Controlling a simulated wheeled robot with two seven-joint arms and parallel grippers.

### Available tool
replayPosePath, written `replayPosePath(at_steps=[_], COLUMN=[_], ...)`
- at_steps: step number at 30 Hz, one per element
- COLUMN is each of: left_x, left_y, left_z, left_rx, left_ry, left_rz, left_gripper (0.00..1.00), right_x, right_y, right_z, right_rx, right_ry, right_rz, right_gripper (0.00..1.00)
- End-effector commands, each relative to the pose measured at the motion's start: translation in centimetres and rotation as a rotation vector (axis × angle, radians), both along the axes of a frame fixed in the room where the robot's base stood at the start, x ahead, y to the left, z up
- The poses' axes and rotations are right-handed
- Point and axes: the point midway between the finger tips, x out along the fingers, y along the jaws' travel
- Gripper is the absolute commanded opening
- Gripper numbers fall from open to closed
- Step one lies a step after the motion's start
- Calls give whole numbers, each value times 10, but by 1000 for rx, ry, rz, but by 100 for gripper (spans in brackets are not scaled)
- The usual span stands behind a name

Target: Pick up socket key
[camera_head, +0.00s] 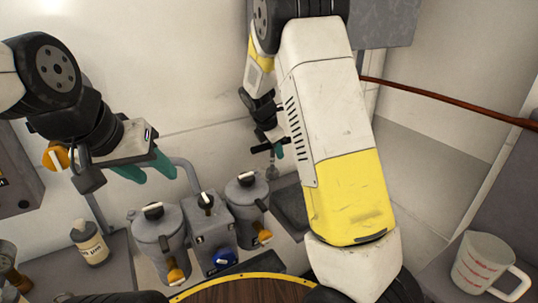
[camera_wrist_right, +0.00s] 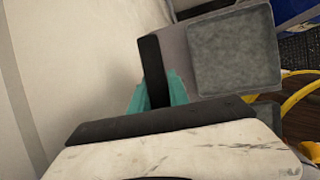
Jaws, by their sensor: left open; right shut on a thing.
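The socket key (camera_head: 260,148) shows in the head view as a dark T-handle with a thin shaft pointing down. My right gripper (camera_head: 278,150) is shut on its handle and holds it up near the back wall, right of the grey canisters. In the right wrist view the handle is a black bar (camera_wrist_right: 153,62) between the teal fingers of the right gripper (camera_wrist_right: 157,95); the shaft is hidden there. My left gripper (camera_head: 150,168) has its teal fingers open and empty, above and left of the canisters.
Two grey canisters (camera_head: 158,238) with orange-handled taps flank a grey box (camera_head: 208,222) with a blue knob. A square grey tray (camera_head: 290,207) lies to their right. A white bottle (camera_head: 90,245) stands left, a measuring cup (camera_head: 484,262) far right. A brown hose (camera_head: 445,99) crosses the right wall.

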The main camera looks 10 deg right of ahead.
Motion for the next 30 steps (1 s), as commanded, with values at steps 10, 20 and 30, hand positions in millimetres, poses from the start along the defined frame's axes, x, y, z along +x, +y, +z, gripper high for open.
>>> replayPosePath(at_steps=[10, 20, 30], left_x=[0, 0, 0], left_y=[0, 0, 0], left_z=[0, 0, 0], left_rx=[0, 0, 0], left_ry=[0, 0, 0], left_rz=[0, 0, 0], left_gripper=[45, 45, 45], right_x=[-65, -139, -177], right_y=[-27, -57, -73], right_z=[9, 8, 8], right_rx=[2, 2, 0], right_ry=[-1, -2, -1], right_rz=[0, 0, 0], right_gripper=[0, 0, 0])
